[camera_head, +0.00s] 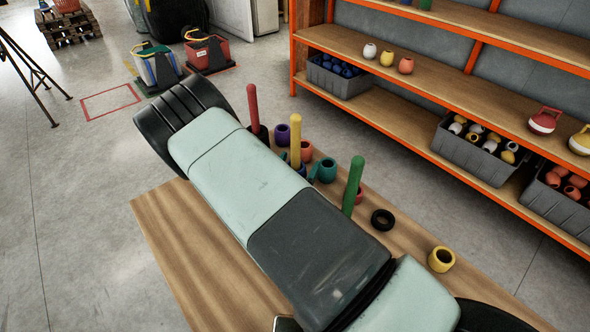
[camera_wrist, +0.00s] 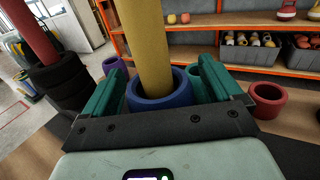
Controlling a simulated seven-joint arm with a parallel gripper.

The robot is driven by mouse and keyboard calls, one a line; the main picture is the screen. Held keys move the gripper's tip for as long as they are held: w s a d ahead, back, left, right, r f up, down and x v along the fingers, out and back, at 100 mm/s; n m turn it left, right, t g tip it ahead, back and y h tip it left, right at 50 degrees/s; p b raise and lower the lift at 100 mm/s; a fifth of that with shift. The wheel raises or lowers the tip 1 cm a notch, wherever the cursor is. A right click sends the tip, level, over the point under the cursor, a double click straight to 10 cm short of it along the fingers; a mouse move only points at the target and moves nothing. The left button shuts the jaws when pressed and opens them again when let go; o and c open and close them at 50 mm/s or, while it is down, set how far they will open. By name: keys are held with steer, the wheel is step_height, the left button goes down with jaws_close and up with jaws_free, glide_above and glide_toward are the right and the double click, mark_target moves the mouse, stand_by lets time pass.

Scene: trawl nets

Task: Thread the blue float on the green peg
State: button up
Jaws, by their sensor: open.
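The blue float (camera_wrist: 160,97) is a thick ring around the base of the yellow peg (camera_wrist: 143,40) in the wrist view. In the head view the yellow peg (camera_head: 296,142) stands upright, and only a sliver of the blue float (camera_head: 301,171) shows beside my arm. My gripper (camera_wrist: 162,68) is open, with one teal finger on each side of the blue float; I cannot tell whether they touch it. The green peg (camera_head: 353,186) stands upright to the right in the head view, its base hidden by my arm. It is out of the wrist view.
A red peg (camera_head: 252,107) with black rings (camera_wrist: 62,88) stands left. Near the pegs are purple (camera_head: 282,134), orange (camera_head: 305,151), teal (camera_head: 326,170) and red (camera_wrist: 267,99) floats. A black ring (camera_head: 383,219) and yellow float (camera_head: 441,259) lie right of the green peg.

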steer(key=c, duration=1.1)
steer(key=shift+r, duration=12)
